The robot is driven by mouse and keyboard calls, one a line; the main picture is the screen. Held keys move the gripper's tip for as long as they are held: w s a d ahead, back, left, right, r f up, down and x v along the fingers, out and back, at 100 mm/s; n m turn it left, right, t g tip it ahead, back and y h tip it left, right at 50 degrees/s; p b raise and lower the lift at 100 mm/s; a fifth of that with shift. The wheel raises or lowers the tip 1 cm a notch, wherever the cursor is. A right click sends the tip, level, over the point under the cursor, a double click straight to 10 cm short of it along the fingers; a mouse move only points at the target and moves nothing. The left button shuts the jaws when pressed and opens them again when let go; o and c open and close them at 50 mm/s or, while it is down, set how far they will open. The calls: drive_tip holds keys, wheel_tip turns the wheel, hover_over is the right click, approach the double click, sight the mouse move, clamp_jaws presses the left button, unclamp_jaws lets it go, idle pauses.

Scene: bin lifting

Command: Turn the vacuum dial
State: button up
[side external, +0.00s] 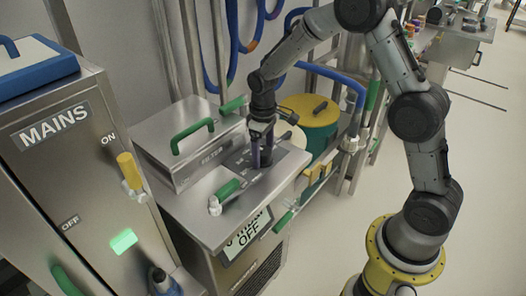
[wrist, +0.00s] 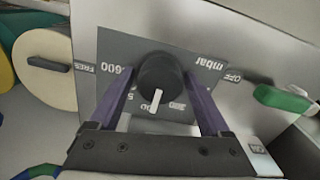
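The vacuum dial (wrist: 160,72) is a round black knob with a white pointer mark, in the middle of the wrist view. The white mark points toward the bottom of the wrist view. My gripper (wrist: 157,82) is open, with one purple finger on each side of the dial; I cannot tell whether either finger touches it. In the side view my gripper (side external: 262,157) points down over the plate on the steel cabinet, and the dial is hidden there.
A lidded box with a green handle (side external: 193,136) is on the left, and a yellow-topped green drum (side external: 310,112) is behind. The MAINS cabinet (side external: 60,160) stands front left.

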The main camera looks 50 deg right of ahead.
drive_tip(key=c, duration=1.1)
drive_tip(key=shift+o, duration=0.2)
drive_tip(key=m, duration=0.3)
drive_tip(key=shift+m, duration=0.4)
drive_tip(key=shift+r+m, duration=0.1)
drive_tip(key=shift+m, duration=1.8)
drive_tip(key=o, duration=1.4)
